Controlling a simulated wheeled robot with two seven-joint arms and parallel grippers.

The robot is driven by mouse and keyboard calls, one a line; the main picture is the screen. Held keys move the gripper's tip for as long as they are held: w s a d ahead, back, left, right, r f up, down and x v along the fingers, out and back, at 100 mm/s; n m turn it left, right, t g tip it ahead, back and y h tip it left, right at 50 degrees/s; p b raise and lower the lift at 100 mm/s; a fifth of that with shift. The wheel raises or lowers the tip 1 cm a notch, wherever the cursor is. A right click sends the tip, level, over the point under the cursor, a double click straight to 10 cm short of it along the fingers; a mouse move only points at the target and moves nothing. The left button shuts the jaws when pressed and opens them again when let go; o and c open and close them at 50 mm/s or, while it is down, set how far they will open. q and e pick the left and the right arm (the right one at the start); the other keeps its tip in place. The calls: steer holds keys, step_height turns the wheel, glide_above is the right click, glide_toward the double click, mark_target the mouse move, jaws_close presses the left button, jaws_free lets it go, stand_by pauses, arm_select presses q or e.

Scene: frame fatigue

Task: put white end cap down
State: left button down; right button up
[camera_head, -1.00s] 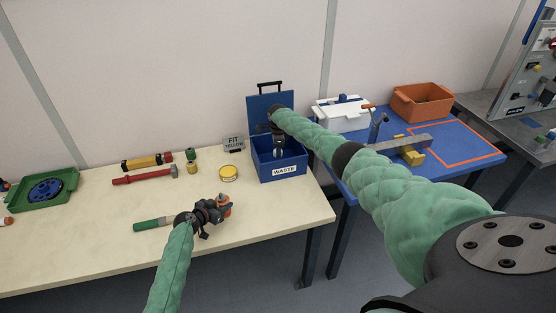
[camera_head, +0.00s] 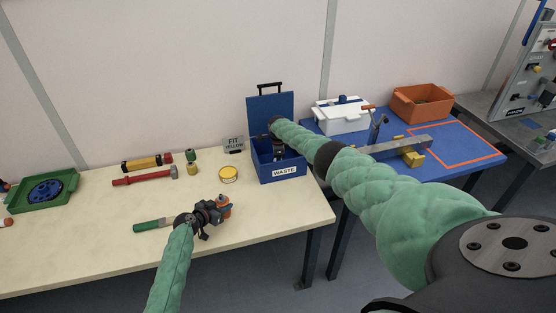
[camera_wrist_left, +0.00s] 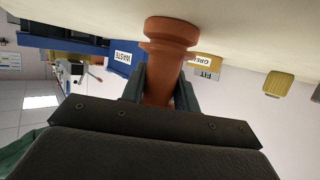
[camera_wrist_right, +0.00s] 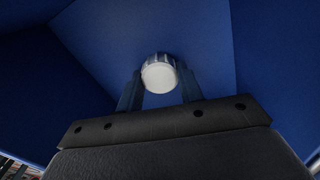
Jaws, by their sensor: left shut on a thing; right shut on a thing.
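The white end cap (camera_wrist_right: 158,75) is between the fingertips of my right gripper (camera_wrist_right: 158,88), which is shut on it. Blue walls surround it in the right wrist view, so it is inside the blue WASTE box (camera_head: 285,172). In the head view my right gripper (camera_head: 278,152) reaches down into that box, and the cap is hidden there. My left gripper (camera_head: 222,210) is low over the cream table and shut on an orange-brown flanged part (camera_wrist_left: 165,70), which also shows in the head view (camera_head: 225,202).
A yellow tin (camera_head: 228,174), a FIT YELLOW sign (camera_head: 234,145), a red-handled hammer (camera_head: 145,176) and a green-handled tool (camera_head: 152,224) are on the cream table (camera_head: 80,245). A blue table (camera_head: 440,155) at right holds a white box (camera_head: 342,116) and an orange bin (camera_head: 422,102).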

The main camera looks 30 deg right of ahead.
arm_select(q)
steer(key=shift+f, duration=0.1)
arm_select(e)
steer(key=o, duration=1.1)
step_height(320, 180, up, 12)
steer(key=shift+r, duration=0.1)
arm_select(q)
steer(key=c, duration=1)
jaws_free()
steer(key=shift+o, duration=0.2)
steer(key=v, duration=1.2)
steer(key=shift+s+f, duration=0.15)
arm_select(e)
steer(key=shift+s, duration=0.1)
